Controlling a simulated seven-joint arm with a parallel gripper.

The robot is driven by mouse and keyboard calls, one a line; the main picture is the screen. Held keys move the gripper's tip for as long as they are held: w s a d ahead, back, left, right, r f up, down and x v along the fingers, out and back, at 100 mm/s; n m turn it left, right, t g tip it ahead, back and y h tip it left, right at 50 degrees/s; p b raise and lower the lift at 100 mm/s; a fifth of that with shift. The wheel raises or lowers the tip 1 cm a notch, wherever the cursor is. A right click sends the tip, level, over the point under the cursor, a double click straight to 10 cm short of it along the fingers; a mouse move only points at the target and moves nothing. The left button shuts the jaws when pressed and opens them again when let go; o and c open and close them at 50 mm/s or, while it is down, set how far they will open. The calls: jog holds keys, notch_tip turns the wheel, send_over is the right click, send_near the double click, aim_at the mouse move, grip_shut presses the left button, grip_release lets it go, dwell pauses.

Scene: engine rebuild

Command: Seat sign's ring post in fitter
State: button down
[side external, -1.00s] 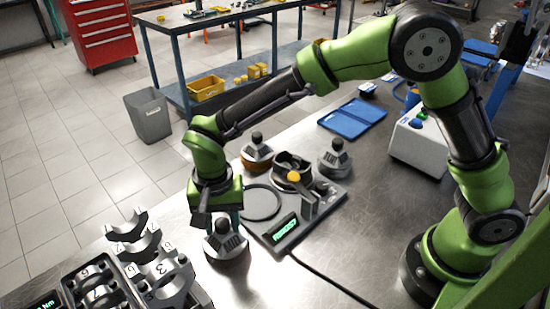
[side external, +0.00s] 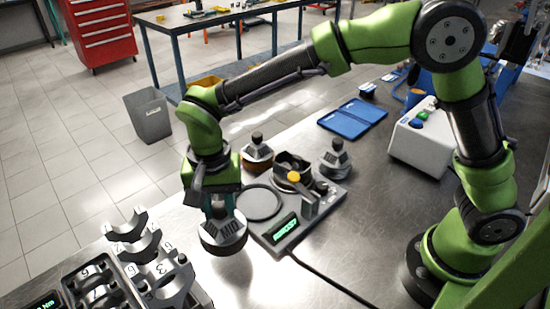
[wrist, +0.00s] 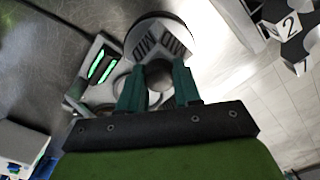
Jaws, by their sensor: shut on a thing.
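The ring post (side external: 224,236), a grey stepped piece marked with letters like "MID", hangs from my gripper (side external: 220,206) above the table, slightly tilted. My gripper is shut on its top knob; the wrist view shows the teal fingers (wrist: 158,92) around it and the post (wrist: 158,34) below. The fitter (side external: 330,197) is right of the post, with a dark round holder (side external: 292,161), a yellow-knobbed lever (side external: 294,177) and a black ring (side external: 262,204) on its plate. Its green-lit sign (side external: 286,240) is too small to read surely. The sign also shows in the wrist view (wrist: 103,63).
Two similar posts stand behind the fitter, one brown-based (side external: 257,150) and one grey (side external: 335,158). Numbered bearing caps (side external: 150,258) lie at lower left. A cable (side external: 335,283) runs from the fitter. A grey button box (side external: 420,142) and blue tray (side external: 353,119) are farther right.

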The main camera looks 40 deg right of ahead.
notch_tip(320, 180, up, 4)
jog(key=shift+f, duration=0.25)
jog(key=shift+w+d+r, duration=0.6)
jog(key=shift+d+r, duration=0.25)
jog(key=w+d, duration=0.3)
jog(key=d, duration=0.8)
jog(key=shift+w+f, duration=0.2)
jog(key=shift+f, duration=2.75)
jog(key=shift+f, duration=0.85)
jog(key=shift+c, duration=1.5)
grip_release()
